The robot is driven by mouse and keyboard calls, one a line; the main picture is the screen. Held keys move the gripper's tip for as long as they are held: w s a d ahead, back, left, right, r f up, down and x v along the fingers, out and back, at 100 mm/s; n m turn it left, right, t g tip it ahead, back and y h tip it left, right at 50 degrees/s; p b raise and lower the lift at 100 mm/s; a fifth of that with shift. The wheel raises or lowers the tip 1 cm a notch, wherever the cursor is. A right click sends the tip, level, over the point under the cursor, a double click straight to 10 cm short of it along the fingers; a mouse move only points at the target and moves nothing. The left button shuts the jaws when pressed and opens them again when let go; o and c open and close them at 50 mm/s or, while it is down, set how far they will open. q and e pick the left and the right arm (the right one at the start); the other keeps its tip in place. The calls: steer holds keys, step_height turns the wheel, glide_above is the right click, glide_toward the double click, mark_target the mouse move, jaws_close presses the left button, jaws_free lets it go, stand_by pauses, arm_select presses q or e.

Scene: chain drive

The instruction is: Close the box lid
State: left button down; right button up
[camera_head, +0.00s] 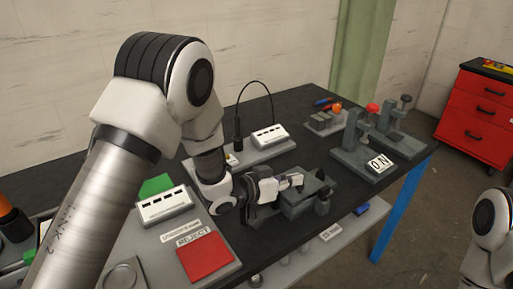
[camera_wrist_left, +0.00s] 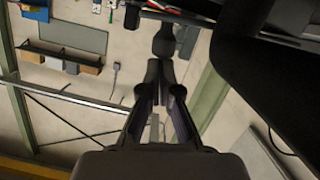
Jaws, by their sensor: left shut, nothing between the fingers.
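My left gripper (camera_head: 296,180) reaches in from the left over the dark workbench. Its fingers are shut and empty, beside and partly in front of a grey block-like fixture (camera_head: 322,205). In the left wrist view the gripper's two fingers (camera_wrist_left: 160,66) meet near the top centre. No box with a lid can be made out for certain; the grey fixture is partly hidden behind my gripper. Part of my right arm shows at the right edge, but its gripper is out of view.
Grey stands (camera_head: 350,160) with an ON label are at the bench's right end. A white switch unit (camera_head: 270,134) stands behind my gripper. A red REJECT pad (camera_head: 205,257) lies in front. A red drawer cabinet (camera_head: 478,118) stands beyond the bench.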

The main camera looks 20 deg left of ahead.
arm_select(q)
steer(key=shift+s+d+f+b, duration=0.15)
steer(key=shift+f, duration=0.25)
steer(key=shift+s+d+f+b, duration=0.1)
steer(key=shift+d+f+b, duration=0.05)
steer(key=shift+f, duration=0.2)
steer(key=shift+s+f, duration=0.1)
